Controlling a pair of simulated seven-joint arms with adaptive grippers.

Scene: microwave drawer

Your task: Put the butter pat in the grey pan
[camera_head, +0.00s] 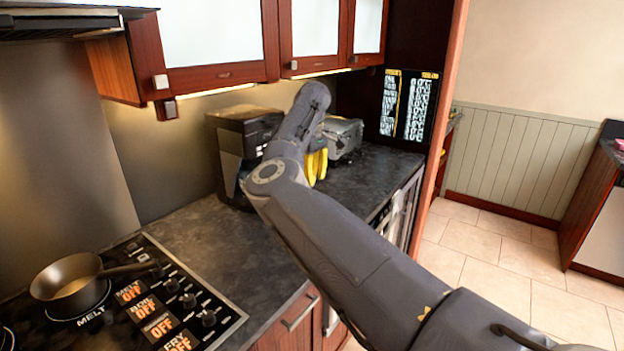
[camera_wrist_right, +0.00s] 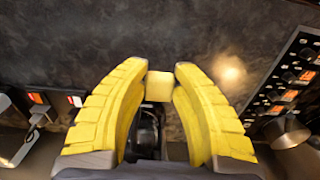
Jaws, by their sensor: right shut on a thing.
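The pan (camera_head: 68,282), dark grey-brown in this light, stands on the cooktop at the lower left of the head view, its handle pointing right. It shows partly in the right wrist view (camera_wrist_right: 290,133) at the right edge. My right gripper (camera_head: 317,166) is over the counter at the back, partly hidden by my own arm. In the right wrist view, its yellow fingers (camera_wrist_right: 161,76) are shut on the pale yellow butter pat (camera_wrist_right: 160,86) at their tips. The butter pat cannot be made out in the head view. My left gripper is not in view.
The cooktop (camera_head: 222,299) has several knobs and lit OFF labels. A dark appliance (camera_head: 230,165) and a silver-grey appliance (camera_head: 346,137) stand at the back of the counter. Wall cabinets (camera_head: 215,72) hang above. The dark counter (camera_head: 190,228) is clear between cooktop and appliances.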

